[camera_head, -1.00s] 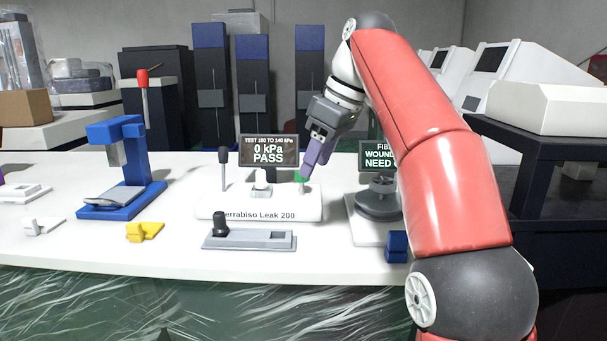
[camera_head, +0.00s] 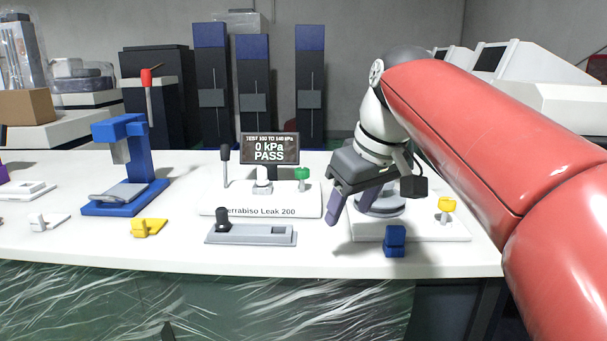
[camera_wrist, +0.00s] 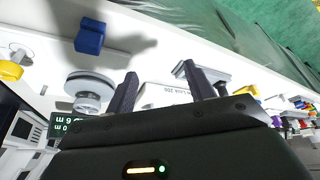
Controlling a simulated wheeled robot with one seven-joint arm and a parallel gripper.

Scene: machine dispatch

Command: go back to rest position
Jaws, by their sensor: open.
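My gripper (camera_head: 352,208) hangs over the right part of the white table, in front of the round dark winding device. Its two dark purple fingers are apart with nothing between them; they also show spread in the wrist view (camera_wrist: 162,92). The leak tester (camera_head: 262,203) stands left of my gripper, with a green knob (camera_head: 302,173) on top. Its display (camera_head: 269,149) reads 0 kPa PASS. The winding device (camera_head: 384,207) is partly hidden behind my gripper in the head view; it shows more fully in the wrist view (camera_wrist: 88,88).
A blue block (camera_head: 395,241) stands close below my gripper, and a yellow knob (camera_head: 446,205) to its right. A grey fixture (camera_head: 250,235), a yellow part (camera_head: 148,228) and a blue press (camera_head: 125,172) are further left. The table's front edge between them is clear.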

